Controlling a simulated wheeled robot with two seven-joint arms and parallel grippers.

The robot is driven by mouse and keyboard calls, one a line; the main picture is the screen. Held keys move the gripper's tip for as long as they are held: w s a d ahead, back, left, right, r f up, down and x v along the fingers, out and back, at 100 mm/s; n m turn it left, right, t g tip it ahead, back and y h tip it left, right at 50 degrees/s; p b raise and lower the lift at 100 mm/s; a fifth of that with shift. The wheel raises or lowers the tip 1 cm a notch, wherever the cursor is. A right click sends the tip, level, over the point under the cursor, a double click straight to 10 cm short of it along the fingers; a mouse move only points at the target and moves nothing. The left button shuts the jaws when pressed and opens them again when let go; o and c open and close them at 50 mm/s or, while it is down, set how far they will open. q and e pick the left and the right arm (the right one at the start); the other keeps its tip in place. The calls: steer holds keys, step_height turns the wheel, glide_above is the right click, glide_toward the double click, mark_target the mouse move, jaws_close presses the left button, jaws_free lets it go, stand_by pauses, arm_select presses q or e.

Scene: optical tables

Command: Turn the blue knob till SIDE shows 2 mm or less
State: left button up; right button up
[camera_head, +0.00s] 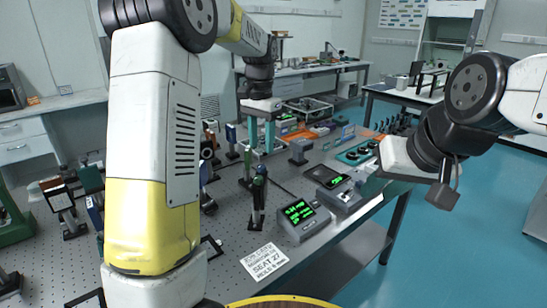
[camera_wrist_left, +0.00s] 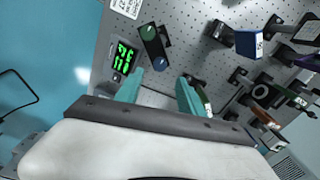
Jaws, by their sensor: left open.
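The blue knob (camera_wrist_left: 160,64) shows in the left wrist view on a dark mount, beside a green knob (camera_wrist_left: 149,32). In the head view the dark mount (camera_head: 257,207) stands upright on the perforated table, with the green knob (camera_head: 261,170) at its top. My left gripper (camera_head: 259,151) is open and empty above and behind the mount. In the left wrist view its teal fingers (camera_wrist_left: 160,78) are apart, with the blue knob just beyond their tips. A readout with green digits (camera_head: 298,211) stands right of the mount; its SIDE value is too small to read. My right gripper's white body (camera_head: 403,160) shows, its fingers do not.
A card reading SEAT 27 (camera_head: 265,261) lies in front of the mount. A second device with a dark screen (camera_head: 327,176) stands right of the readout. Several optical mounts (camera_head: 60,200) crowd the table's left. The table's right edge borders blue floor (camera_head: 440,260).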

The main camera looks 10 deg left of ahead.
mark_target(262, 165)
arm_select(q)
step_height(262, 165, down, 7)
steer(key=shift+f, duration=0.1)
steer(key=shift+c, duration=0.5)
jaws_close()
